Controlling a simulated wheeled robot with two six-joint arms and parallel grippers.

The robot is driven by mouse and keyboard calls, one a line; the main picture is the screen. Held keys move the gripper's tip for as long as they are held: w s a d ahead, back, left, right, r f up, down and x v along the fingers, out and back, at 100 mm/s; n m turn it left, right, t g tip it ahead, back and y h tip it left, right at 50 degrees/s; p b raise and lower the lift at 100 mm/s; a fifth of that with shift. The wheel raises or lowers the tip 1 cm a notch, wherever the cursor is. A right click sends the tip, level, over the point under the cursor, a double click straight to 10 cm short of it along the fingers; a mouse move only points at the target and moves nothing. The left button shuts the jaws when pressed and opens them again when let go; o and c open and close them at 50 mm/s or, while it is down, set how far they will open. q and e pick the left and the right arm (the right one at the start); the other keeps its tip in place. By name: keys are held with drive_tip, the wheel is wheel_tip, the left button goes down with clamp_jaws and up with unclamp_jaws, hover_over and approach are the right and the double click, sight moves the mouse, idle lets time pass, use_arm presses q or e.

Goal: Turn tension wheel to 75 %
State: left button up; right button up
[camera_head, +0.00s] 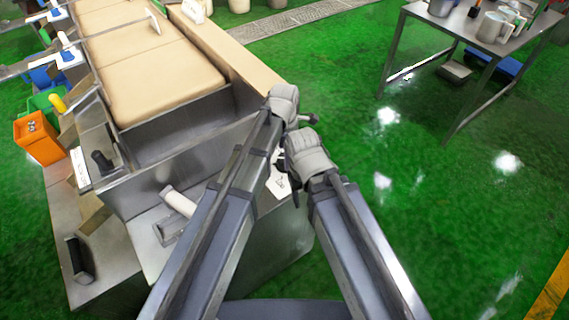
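My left gripper (284,103) is at the right front corner of the metal machine with the tan bed. My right gripper (306,155) is just below and right of it, close beside it. A dark handle-like part (308,119) sticks out to the right between the two grippers; I cannot tell whether it belongs to the tension wheel. The wheel itself is not clearly visible and may be hidden behind my grippers and forearms. A white label with dark marks (281,184) shows partly between my forearms. The fingertips are too small and hidden to read, and no percentage scale is legible.
The machine's tan bed (160,80) and steel trough (185,125) lie to the left. An orange box (38,138) stands at the far left. A metal table (470,28) with pots stands at upper right. The green floor on the right is mostly free.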

use_arm(q)
wheel_tip(320, 180, down, 3)
drive_tip(key=shift+f+b, duration=0.15)
drive_tip(key=shift+b, duration=1)
drive_tip(key=c, duration=1.3)
